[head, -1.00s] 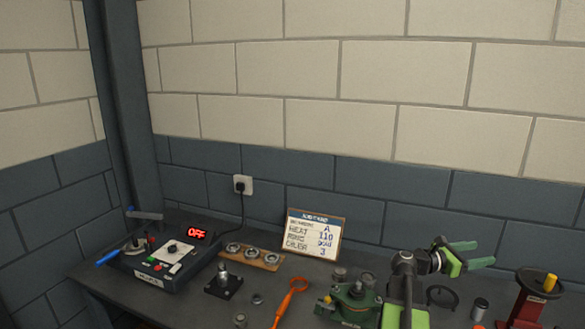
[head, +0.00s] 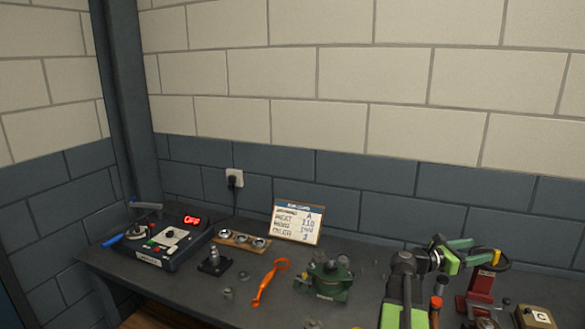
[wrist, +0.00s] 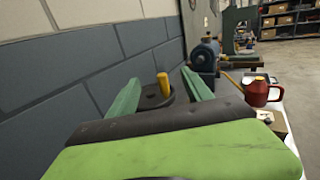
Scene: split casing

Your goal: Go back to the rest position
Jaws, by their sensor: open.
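My gripper (head: 475,251) is at the right of the head view, raised on my arm above the bench, its green fingers spread and pointing right. In the wrist view its fingers (wrist: 161,78) stand apart with nothing clamped between them. A yellow peg (wrist: 163,86) with a dark round part at its base shows in the gap, beyond the fingers. In the head view a red stand (head: 481,284) is below and right of the gripper. A dark ring shape with yellow shows just past the fingertips; whether they touch cannot be told.
The bench (head: 190,287) holds a control box (head: 160,245) reading OFF, an orange tool (head: 268,282), a green casing (head: 330,278), a card (head: 297,224) and a box marked C (head: 536,317). A wall is behind.

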